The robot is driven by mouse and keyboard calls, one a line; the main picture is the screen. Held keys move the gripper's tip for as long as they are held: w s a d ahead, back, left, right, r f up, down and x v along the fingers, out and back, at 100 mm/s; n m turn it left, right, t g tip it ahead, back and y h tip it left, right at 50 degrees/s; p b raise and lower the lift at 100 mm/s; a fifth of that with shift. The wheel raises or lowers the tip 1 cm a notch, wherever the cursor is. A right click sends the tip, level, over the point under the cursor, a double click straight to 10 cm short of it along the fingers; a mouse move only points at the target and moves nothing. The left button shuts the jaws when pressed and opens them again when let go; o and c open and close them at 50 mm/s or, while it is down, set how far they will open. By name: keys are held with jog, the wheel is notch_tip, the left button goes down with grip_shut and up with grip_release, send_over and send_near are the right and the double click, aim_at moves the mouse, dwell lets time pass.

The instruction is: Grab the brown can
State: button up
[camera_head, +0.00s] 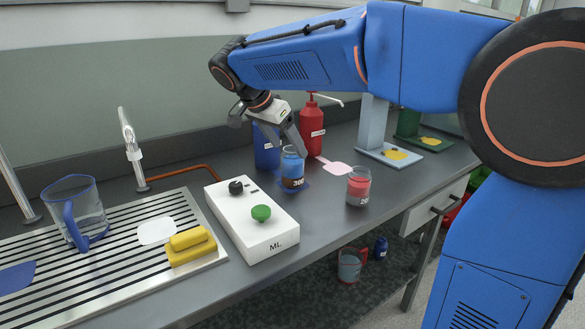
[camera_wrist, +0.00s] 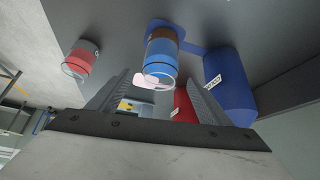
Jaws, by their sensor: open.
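No can that is brown all over shows. The nearest match is a clear, can-shaped vessel (camera_head: 292,172) with a blue band, a brown lower part and a "300" label. It stands upright on a blue mat (camera_head: 304,188). My gripper (camera_head: 294,146) is open just above and behind it, with a fingertip close to its rim. In the wrist view the blue-and-brown vessel (camera_wrist: 160,52) lies in line with the gap between the fingers of my gripper (camera_wrist: 159,78), beyond the tips. I cannot tell whether they touch it.
A red-filled vessel (camera_head: 358,187) stands to the right. A blue bottle (camera_head: 266,150) and a red pump bottle (camera_head: 312,130) stand behind. A white box with knobs (camera_head: 252,222) is at left front. Bare counter lies between the vessels.

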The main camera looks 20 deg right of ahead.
aim_at(290, 150)
jog(key=x, duration=0.4)
jog(key=shift+d+f, duration=0.1)
jog(key=shift+f, duration=0.05)
jog(key=shift+a+f+x, duration=0.1)
jog(key=shift+a+x, duration=0.05)
jog(key=shift+x, duration=1.2)
jog(key=shift+a+f+x, duration=0.1)
jog(key=shift+a+x, duration=0.05)
jog(key=shift+x, duration=1.2)
jog(key=shift+s, duration=0.1)
jog(key=shift+c, duration=0.4)
jog(key=c, duration=1.3)
jog(key=shift+r, duration=0.2)
